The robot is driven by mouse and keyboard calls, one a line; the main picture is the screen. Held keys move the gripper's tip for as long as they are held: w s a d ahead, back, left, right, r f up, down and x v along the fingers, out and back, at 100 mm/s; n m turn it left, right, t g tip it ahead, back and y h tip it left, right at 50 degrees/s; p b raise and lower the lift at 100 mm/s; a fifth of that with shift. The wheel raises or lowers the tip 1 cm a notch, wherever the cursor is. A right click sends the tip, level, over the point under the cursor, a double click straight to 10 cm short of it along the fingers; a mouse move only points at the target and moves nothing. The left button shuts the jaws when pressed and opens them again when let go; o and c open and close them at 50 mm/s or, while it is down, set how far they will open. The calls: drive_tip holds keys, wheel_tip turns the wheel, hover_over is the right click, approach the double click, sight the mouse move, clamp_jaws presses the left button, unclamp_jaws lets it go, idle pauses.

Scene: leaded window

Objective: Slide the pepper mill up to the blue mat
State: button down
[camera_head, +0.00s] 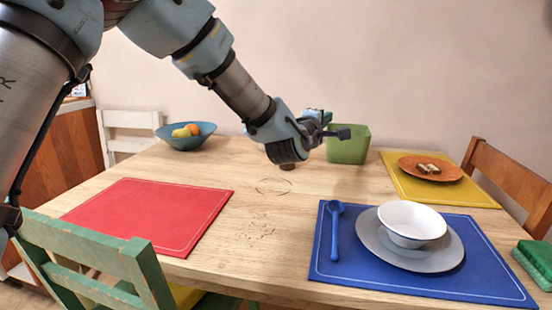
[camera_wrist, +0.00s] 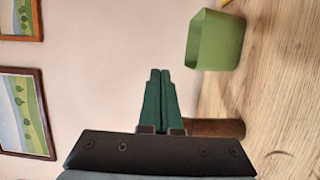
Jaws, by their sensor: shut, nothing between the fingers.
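The pepper mill is a dark brown upright cylinder. In the head view only its low part (camera_head: 287,167) shows, standing on the table below my gripper. In the wrist view the brown mill (camera_wrist: 218,128) shows beside my gripper's body, its base on the wood and its other end hidden behind the gripper. My gripper (camera_head: 343,133) is above the table near the green bin, with its green fingers (camera_wrist: 160,74) together and empty. Whether it touches the mill I cannot tell. The blue mat (camera_head: 340,268) lies at the front right, well apart from the mill.
On the blue mat are a blue spoon (camera_head: 336,232) and a white bowl (camera_head: 411,220) on a grey plate (camera_head: 374,246). A green bin (camera_head: 349,148) stands behind the mill. A ring mark and crumbs (camera_head: 259,227) lie on otherwise open wood between the red mat (camera_head: 150,212) and blue mat.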

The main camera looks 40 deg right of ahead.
drive_tip(key=w+d+p, duration=0.1)
drive_tip(key=w+p, duration=0.2)
drive_tip(key=w, duration=1.8)
drive_tip(key=f, duration=1.5)
drive_tip(key=shift+s+p, duration=0.35)
drive_tip(key=shift+s, duration=0.05)
drive_tip(key=shift+s+a, duration=0.1)
drive_tip(key=shift+s, duration=0.4)
drive_tip(key=shift+s, duration=0.15)
drive_tip(key=s+b, duration=0.1)
drive_tip(key=s, duration=0.6)
drive_tip(key=s+b, duration=0.2)
drive_tip(key=s, duration=0.5)
drive_tip(key=s+a+b, duration=0.1)
drive_tip(key=s+b, duration=0.1)
drive_tip(key=s, duration=0.5)
drive_tip(key=shift+s, duration=0.1)
